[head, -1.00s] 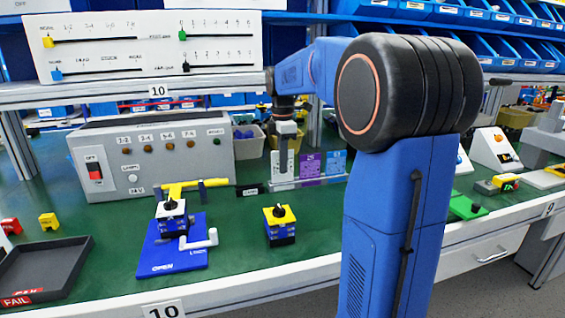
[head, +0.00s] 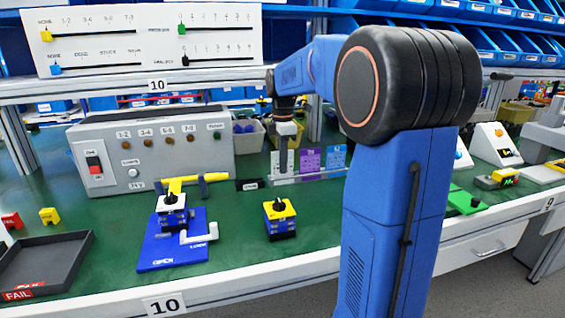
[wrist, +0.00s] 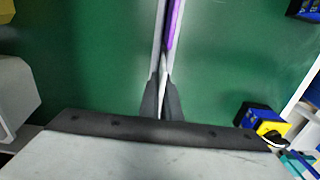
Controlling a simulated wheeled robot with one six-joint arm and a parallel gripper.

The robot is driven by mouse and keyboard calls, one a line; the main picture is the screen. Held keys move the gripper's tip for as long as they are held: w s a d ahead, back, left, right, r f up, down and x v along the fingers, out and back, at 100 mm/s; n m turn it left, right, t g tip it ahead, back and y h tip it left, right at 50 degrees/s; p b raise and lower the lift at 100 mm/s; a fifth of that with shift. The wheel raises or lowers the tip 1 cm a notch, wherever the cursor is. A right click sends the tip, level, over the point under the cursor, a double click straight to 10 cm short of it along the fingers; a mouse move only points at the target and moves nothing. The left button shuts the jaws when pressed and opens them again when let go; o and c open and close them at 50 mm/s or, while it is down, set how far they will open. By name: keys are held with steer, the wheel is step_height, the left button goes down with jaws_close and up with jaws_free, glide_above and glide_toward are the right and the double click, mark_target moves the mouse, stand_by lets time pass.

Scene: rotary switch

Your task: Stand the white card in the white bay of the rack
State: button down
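The rack (head: 320,176) is a low rail on the green bench, with a purple card (head: 309,160) and a blue card (head: 336,157) upright in it. My gripper (head: 283,168) points down over the rack's left part, left of the purple card. In the wrist view its two dark fingers (wrist: 161,103) are close together, with the thin white edge of the white card (wrist: 163,78) between them. The purple card (wrist: 173,25) is in line beyond. The card's lower edge is unclear, so I cannot tell whether it is seated.
A grey control box (head: 150,152) stands behind and left. A blue fixture with a yellow handle (head: 180,184), a yellow-topped block (head: 280,217) and a dark tray (head: 45,265) are on the bench. Bench between block and rack is clear.

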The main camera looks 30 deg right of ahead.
steer(key=shift+f, duration=0.1)
steer(key=c, duration=1.9)
jaws_free()
step_height(320, 180, up, 17)
steer(key=shift+r, duration=0.2)
steer(key=shift+r, duration=4.5)
steer(key=shift+s, duration=0.1)
